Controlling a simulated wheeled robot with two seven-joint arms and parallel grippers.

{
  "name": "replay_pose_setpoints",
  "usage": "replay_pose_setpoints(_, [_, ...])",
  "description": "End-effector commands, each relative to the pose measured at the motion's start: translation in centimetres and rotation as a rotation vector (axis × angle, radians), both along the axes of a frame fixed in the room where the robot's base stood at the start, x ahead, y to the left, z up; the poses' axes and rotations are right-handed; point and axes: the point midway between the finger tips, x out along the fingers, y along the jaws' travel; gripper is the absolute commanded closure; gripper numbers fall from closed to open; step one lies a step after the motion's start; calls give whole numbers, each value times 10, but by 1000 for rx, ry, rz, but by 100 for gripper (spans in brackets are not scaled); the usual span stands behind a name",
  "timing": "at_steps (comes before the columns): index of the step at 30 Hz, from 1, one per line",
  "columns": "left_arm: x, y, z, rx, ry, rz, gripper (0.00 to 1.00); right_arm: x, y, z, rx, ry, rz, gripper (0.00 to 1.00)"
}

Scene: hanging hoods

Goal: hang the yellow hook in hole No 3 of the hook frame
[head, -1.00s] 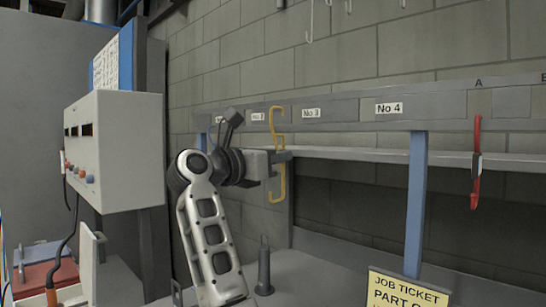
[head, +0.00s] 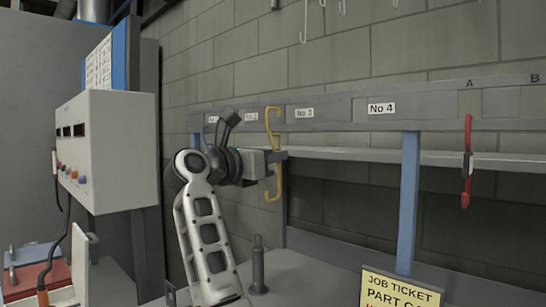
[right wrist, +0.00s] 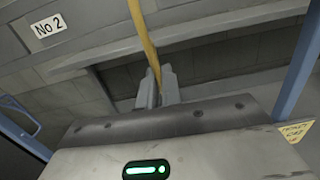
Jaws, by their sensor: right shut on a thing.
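The yellow hook (head: 273,122) is upright in my right gripper (head: 277,156), which is shut on its middle. Its curved top lies in front of the grey hook frame (head: 345,110), between the plates No 2 and No 3 (head: 304,113), left of the No 3 plate. I cannot tell whether it touches the frame. In the right wrist view the yellow hook (right wrist: 147,45) runs up from between the fingertips (right wrist: 160,88), right of the No 2 plate (right wrist: 47,25). The holes themselves are not clear. My left gripper is not in view.
A red hook (head: 467,160) hangs at A on the right. A blue post (head: 408,205) stands below No 4, and a shelf (head: 370,156) runs under the frame. A dark peg (head: 259,268) stands on the bench. A white control box (head: 120,150) is at left.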

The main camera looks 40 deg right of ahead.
Motion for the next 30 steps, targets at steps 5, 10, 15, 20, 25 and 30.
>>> replay_pose_setpoints(5, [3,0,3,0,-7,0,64,1,-7,1,-1,-1,0,100])
replay_pose_setpoints(10, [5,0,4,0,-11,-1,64,1,-13,1,0,-1,-1,100])
replay_pose_setpoints(15, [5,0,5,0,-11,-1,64,2,-20,1,-1,-1,0,100])
replay_pose_setpoints(20, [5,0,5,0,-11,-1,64,2,-22,0,-1,-1,0,100])
replay_pose_setpoints(25, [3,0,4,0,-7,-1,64,2,-22,0,-1,-1,0,100])
replay_pose_setpoints(30, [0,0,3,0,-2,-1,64,2,-24,0,0,0,-1,100])
